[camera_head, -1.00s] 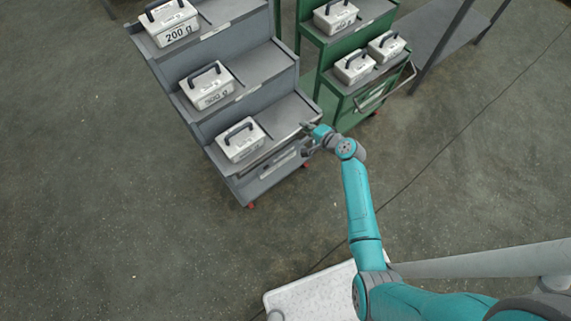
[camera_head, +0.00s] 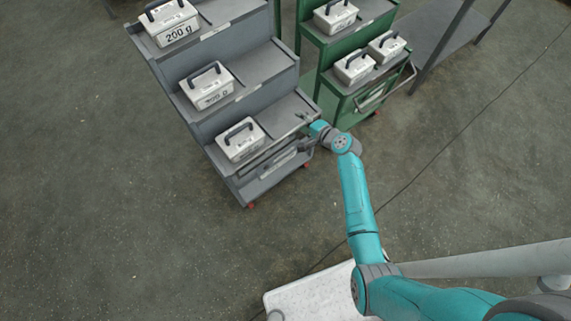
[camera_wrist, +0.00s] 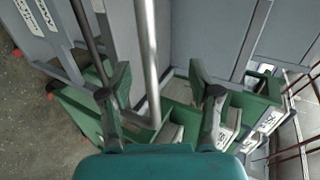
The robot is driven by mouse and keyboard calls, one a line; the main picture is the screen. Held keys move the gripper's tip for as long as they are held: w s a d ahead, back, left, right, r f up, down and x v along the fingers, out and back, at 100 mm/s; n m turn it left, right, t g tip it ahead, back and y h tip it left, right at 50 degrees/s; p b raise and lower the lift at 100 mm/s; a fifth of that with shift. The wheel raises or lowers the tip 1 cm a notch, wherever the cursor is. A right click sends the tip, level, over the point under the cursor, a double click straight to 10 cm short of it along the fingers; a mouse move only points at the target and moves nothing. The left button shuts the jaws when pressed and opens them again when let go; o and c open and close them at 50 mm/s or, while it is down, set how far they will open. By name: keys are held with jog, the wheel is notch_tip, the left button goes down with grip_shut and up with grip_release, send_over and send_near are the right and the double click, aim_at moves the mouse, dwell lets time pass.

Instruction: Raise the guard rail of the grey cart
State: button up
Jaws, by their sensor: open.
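The grey cart (camera_head: 200,126) stands left of centre in the head view, with stepped shelves bearing white weight boxes. Its guard rail shows as a pale metal bar (camera_wrist: 149,60) in the wrist view, running down between my fingers. My gripper (camera_wrist: 159,90) is open, with one finger on each side of the bar and gaps visible. In the head view, my gripper (camera_head: 306,121) is at the right end of the lowest shelf, partly hidden by my wrist.
A green cart (camera_head: 347,104) with white boxes and its own rail (camera_head: 384,94) stands close on the right. A weight box (camera_head: 241,140) sits on the grey cart's lowest shelf. A grey table (camera_head: 430,35) stands behind.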

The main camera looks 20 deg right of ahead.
jog(key=shift+s, duration=0.1)
jog(key=f+v, duration=0.1)
jog(key=v, duration=0.7)
jog(key=shift+s, duration=0.45)
jog(key=shift+d+f, duration=0.1)
dwell(0.6)
jog(key=s+a+n+h, duration=0.2)
jog(key=s+a, duration=0.1)
jog(key=s, duration=0.8)
jog(key=s+a+n+h, duration=0.2)
jog(key=s+a+n, duration=0.15)
jog(key=s, duration=0.75)
jog(key=s+a+r+n+t, duration=0.1)
jog(key=s+r+n, duration=0.3)
jog(key=s+r, duration=0.5)
jog(key=s+a+r+n+t, duration=0.2)
jog(key=s+r+n, duration=0.3)
jog(key=s+r, duration=0.4)
notch_tip(320, 180, up, 5)
jog(key=shift+f, duration=0.2)
